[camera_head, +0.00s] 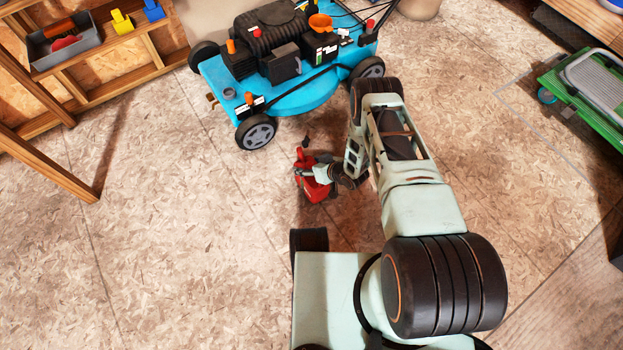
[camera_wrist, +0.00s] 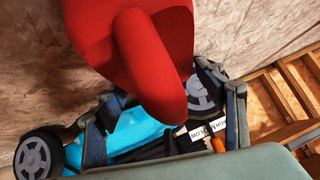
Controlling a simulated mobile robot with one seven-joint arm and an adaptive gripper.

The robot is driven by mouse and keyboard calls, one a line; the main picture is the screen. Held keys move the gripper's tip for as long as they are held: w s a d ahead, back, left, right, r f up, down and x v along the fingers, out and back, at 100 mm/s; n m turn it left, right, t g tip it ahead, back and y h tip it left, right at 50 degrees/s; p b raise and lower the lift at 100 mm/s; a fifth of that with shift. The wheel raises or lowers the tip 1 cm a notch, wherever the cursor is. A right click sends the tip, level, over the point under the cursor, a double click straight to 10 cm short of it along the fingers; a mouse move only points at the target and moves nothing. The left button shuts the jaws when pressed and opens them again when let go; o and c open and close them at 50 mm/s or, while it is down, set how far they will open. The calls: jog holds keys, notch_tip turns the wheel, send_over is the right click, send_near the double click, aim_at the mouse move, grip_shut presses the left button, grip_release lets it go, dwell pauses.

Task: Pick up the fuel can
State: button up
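The red fuel can (camera_head: 314,189) stands on the floor in front of the blue mower in the head view. My gripper (camera_head: 322,172) is at the can's upper part and hides some of it. In the wrist view the can's red body (camera_wrist: 90,30) fills the top, and its handle (camera_wrist: 152,65) reaches down between the fingers of my gripper (camera_wrist: 160,88). The fingers are spread wide, one on each side of the handle. A gap shows on the left of the handle; the right fingertip is close to it, and contact is unclear.
The blue mower (camera_head: 307,95) stands just behind the can. A wooden shelf (camera_head: 120,82) with a grey tray (camera_head: 62,46) is at the upper left. A green platform cart (camera_head: 590,95) is at the right. The floor (camera_head: 130,250) at the left is clear.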

jog(key=c, duration=1)
jog(key=shift+c, duration=0.2)
jog(key=shift+r, duration=0.15)
